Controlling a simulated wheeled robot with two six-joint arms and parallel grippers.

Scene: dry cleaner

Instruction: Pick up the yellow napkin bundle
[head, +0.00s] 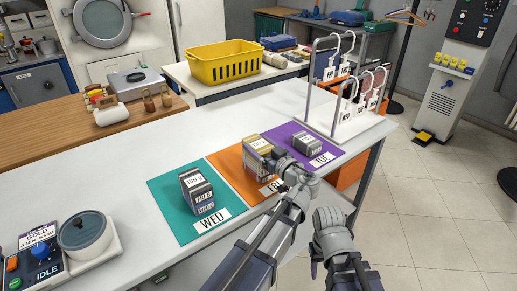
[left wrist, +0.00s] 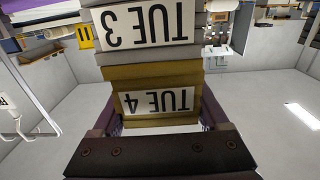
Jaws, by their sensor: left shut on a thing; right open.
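The yellow napkin bundle (head: 252,139) is at the orange mat, on top of grey bundles. In the left wrist view it is gold-coloured (left wrist: 160,78), with an upside-down TUE 4 label. It touches a grey bundle (left wrist: 135,28) labelled TUE 3. My left gripper (head: 274,156) is shut on the yellow bundle, with a jaw at each side of it in the wrist view. I cannot tell any gap under the bundle. My right gripper (head: 330,222) is open and empty, off the table's front edge; its fingertips are hard to make out.
The orange mat (head: 226,165) lies between a teal mat (head: 168,205) with grey WED bundles (head: 197,190) and a purple mat (head: 287,132) with a small grey bundle (head: 307,144). A metal rack (head: 345,112) with white tags stands at right. The white tabletop behind the mats is clear.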

